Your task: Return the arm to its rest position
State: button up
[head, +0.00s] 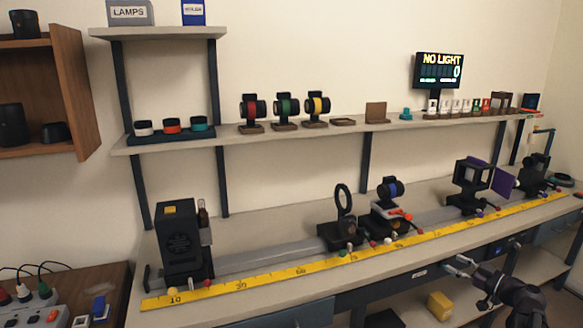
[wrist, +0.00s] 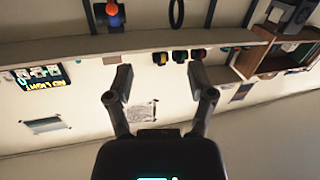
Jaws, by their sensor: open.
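My gripper (head: 461,267) shows at the lower right of the head view, in front of the bench's front edge. In the wrist view my gripper (wrist: 159,84) has its two fingers spread wide with nothing between them. The wrist picture looks upside down, with the wall and shelf behind the fingers. My dark arm reaches in from the bottom right of the head view. No rest mark or cradle for the arm shows.
The bench holds a rail with a black lamp housing (head: 180,245), a ring holder (head: 343,200), a blue lens mount (head: 390,190) and a square frame (head: 472,174). A yellow ruler (head: 330,263) runs along the front. A yellow block (head: 440,306) sits on the lower shelf.

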jog(key=s+a+f+m+g+h, duration=0.25)
jog(key=a+f+g, duration=0.4)
jog(key=a, duration=0.55)
jog(key=s+a+f+m+g+h, duration=0.1)
jog(key=s+a+f+m+g, duration=0.15)
jog(key=a+f+g, duration=0.75)
jog(key=s+a+f+m+t+h, duration=0.1)
jog(key=s+a+m+t+h, duration=0.15)
jog(key=s+a+h, duration=0.45)
notch_tip(320, 180, up, 17)
jog(key=s+p, duration=0.1)
jog(key=p, duration=1.6)
jog(key=shift+s+a+m, duration=0.15)
jog(key=shift+a+m, duration=0.05)
jog(key=shift+m, duration=0.15)
